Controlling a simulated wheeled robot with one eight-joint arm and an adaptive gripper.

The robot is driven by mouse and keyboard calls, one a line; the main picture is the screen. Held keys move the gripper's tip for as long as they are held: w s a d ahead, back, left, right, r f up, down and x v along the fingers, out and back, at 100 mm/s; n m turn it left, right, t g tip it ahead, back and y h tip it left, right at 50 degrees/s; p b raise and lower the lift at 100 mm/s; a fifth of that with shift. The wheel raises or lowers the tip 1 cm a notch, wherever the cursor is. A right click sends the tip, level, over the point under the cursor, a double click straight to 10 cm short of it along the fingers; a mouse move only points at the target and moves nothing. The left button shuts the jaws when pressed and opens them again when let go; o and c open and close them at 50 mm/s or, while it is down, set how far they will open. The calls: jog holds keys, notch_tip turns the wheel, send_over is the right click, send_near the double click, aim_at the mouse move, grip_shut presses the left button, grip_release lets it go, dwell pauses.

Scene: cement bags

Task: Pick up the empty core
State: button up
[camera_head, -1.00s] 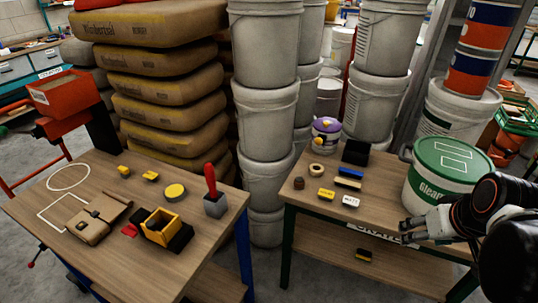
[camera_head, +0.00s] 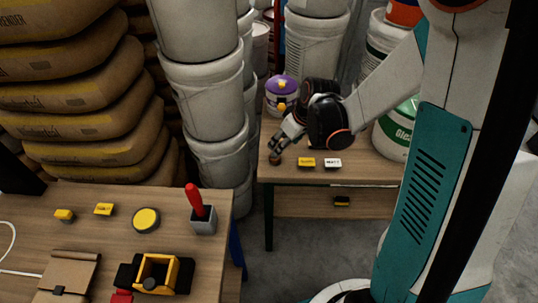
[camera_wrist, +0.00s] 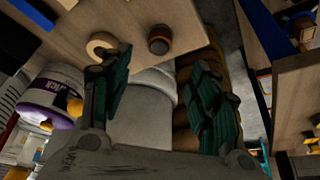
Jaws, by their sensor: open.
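The small brown core (camera_head: 275,159), a short cylinder, stands near the left front of the right-hand table (camera_head: 375,177). In the wrist view the core (camera_wrist: 160,39) lies ahead of the gap between my fingers, nearer the top edge, with a dark round top. My gripper (camera_head: 281,143) is open and empty, its fingertips close above and behind the core in the head view. In the wrist view my gripper (camera_wrist: 165,85) shows two spread fingers, neither touching the core. A pale tape roll (camera_wrist: 101,45) lies beside the core, close to one finger; my gripper hides it in the head view.
Yellow (camera_head: 306,162) and white (camera_head: 333,163) labelled blocks lie right of the core. A purple-lidded tub (camera_head: 283,90) and a green-lidded bucket (camera_head: 394,137) stand behind. Stacked white buckets (camera_head: 208,110) rise to the left. A left-hand table (camera_head: 60,240) holds other items.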

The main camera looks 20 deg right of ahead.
jog(key=b+x, duration=0.4)
jog(key=x, duration=0.6)
jog(key=shift+w+f, duration=0.2)
jog(key=shift+f, duration=0.05)
jog(key=shift+r, duration=0.1)
jog(key=c, duration=0.8)
